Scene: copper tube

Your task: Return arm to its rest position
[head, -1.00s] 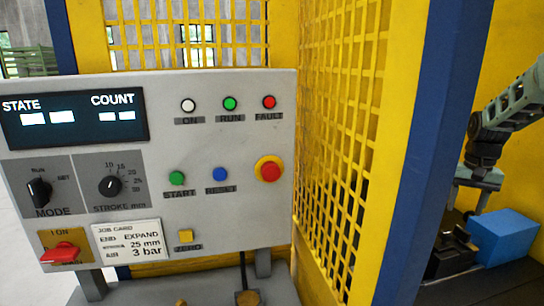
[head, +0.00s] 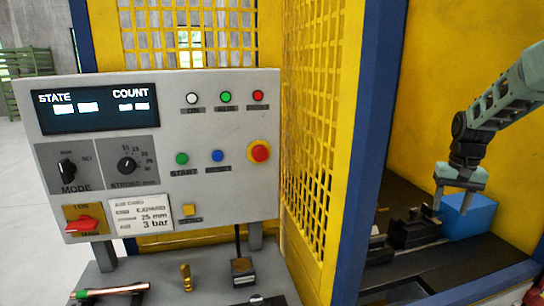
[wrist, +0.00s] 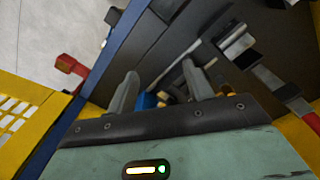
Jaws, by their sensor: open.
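My gripper (head: 452,204) is at the right of the head view, at the end of my grey-green arm, inside the yellow-walled bay. It points down above the machine bed, beside a blue block (head: 468,214). In the wrist view its two grey fingers (wrist: 160,92) stand apart with nothing held between them. Dark machine parts and a little blue lie beyond the fingers there. Whether the fingertips touch anything is hard to tell.
A blue post (head: 372,150) and yellow mesh guard (head: 308,130) stand left of my arm. The control panel (head: 160,170) is further left. A black fixture (head: 414,230) sits beside the blue block.

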